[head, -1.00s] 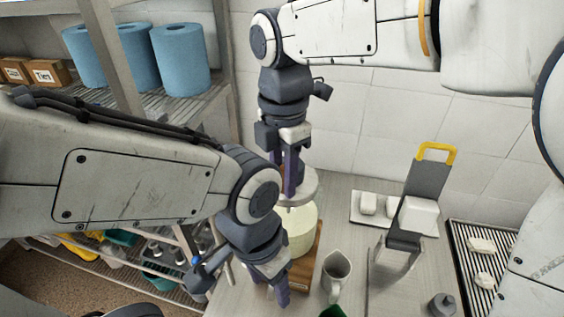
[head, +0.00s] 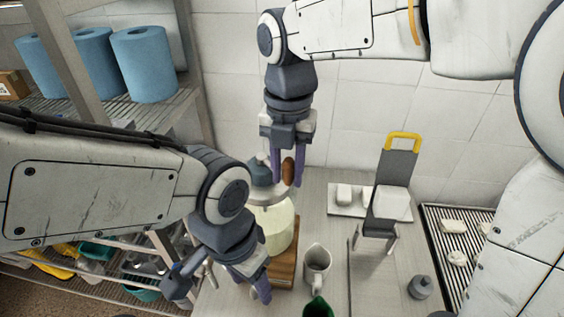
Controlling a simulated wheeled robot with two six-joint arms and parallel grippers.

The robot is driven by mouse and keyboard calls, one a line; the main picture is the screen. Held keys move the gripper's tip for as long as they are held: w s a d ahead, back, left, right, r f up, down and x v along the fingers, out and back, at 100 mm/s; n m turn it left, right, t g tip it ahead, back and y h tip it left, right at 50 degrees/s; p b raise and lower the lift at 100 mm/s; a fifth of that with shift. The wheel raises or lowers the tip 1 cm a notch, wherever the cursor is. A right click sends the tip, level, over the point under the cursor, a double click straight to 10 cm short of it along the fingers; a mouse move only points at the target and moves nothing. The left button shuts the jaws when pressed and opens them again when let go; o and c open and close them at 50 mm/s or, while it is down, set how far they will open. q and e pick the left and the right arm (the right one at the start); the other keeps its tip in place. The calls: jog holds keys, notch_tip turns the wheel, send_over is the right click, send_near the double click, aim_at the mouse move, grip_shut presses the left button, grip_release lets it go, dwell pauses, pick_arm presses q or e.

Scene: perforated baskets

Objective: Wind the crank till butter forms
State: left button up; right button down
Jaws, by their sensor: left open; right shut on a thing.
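The butter churn stands on a wooden base (head: 285,264). Its jar (head: 279,226) holds something pale yellow, and a pale lid (head: 272,213) and teal gear housing (head: 260,174) sit on top. The crank's brown knob (head: 288,167) is between the fingers of my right gripper (head: 286,180), which is shut on it above the lid. The crank arm is largely hidden. My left gripper (head: 256,288) is open, low at the jar's left front, and covers part of the jar and base. I cannot tell if it touches them.
A white pitcher (head: 316,268) stands just right of the base, with a green item (head: 318,307) in front. Further right are a grey stand with a yellow handle (head: 404,137), a white board (head: 341,209), a ribbed tray (head: 438,235) and a small grey bottle (head: 421,287). Shelving stands left.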

jog(key=shift+w+r, duration=0.1)
jog(key=shift+w, duration=0.15)
jog(key=c, duration=0.7)
grip_release()
jog(key=shift+o, duration=0.2)
notch_tip(320, 180, up, 10)
jog(key=shift+r+b, duration=0.2)
jog(key=shift+b, duration=0.4)
jog(key=shift+s+f, duration=0.1)
